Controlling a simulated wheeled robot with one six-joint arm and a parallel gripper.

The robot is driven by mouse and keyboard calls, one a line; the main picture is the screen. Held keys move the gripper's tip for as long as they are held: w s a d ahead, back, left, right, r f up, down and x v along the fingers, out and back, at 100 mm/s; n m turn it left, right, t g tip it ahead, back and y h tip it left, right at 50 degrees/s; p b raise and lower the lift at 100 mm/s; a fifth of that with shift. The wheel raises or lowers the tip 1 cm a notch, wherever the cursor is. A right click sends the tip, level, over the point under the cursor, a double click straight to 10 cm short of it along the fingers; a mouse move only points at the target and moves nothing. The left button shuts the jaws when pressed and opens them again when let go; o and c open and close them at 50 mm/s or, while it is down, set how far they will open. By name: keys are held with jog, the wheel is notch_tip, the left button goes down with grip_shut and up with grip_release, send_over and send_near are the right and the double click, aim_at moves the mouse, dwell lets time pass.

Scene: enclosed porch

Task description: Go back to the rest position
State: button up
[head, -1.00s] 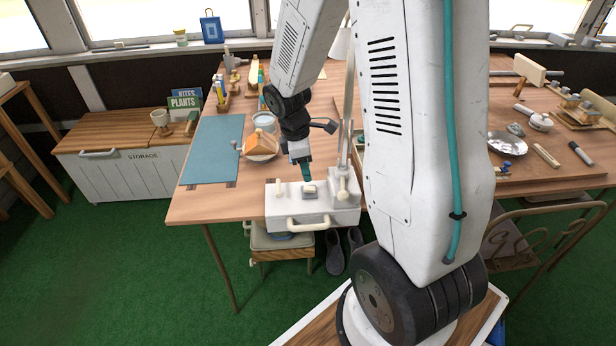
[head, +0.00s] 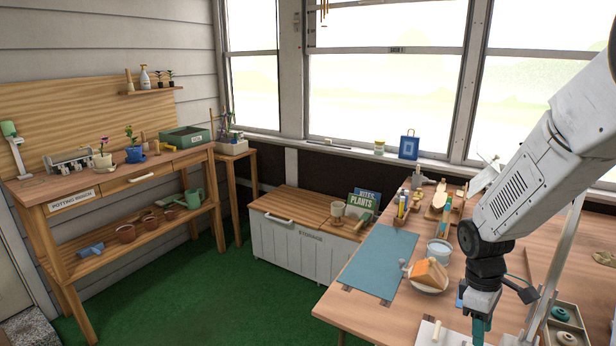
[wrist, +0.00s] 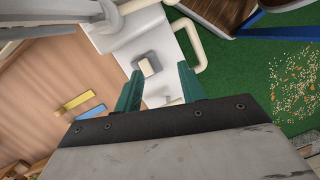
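My gripper (head: 478,330) is at the lower right of the head view, at the end of my white arm, above the near part of the wooden table (head: 350,312). In the wrist view my gripper (wrist: 158,88) shows two teal fingers set apart, with nothing held between them. Beyond the fingertips is a white box (wrist: 125,50) with a small grey-and-cream block (wrist: 150,65) on it. The box (head: 428,335) is mostly cut off at the bottom of the head view.
A storage chest (head: 290,240) and a potting bench (head: 100,190) stand left. Green floor between is clear.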

jog(key=s+a+r+m+t, duration=0.1)
jog(key=s+a+r+m, duration=0.3)
jog(key=s+a+r, duration=0.2)
jog(key=s+a+r+m+t+y, duration=0.1)
jog(key=s+a+r+m, duration=0.3)
jog(key=s+r, duration=0.7)
jog(key=shift+s+a+r+t, duration=0.3)
jog(key=shift+a+r+t, duration=0.7)
jog(key=shift+r, duration=0.8)
jog(key=shift+a, duration=0.15)
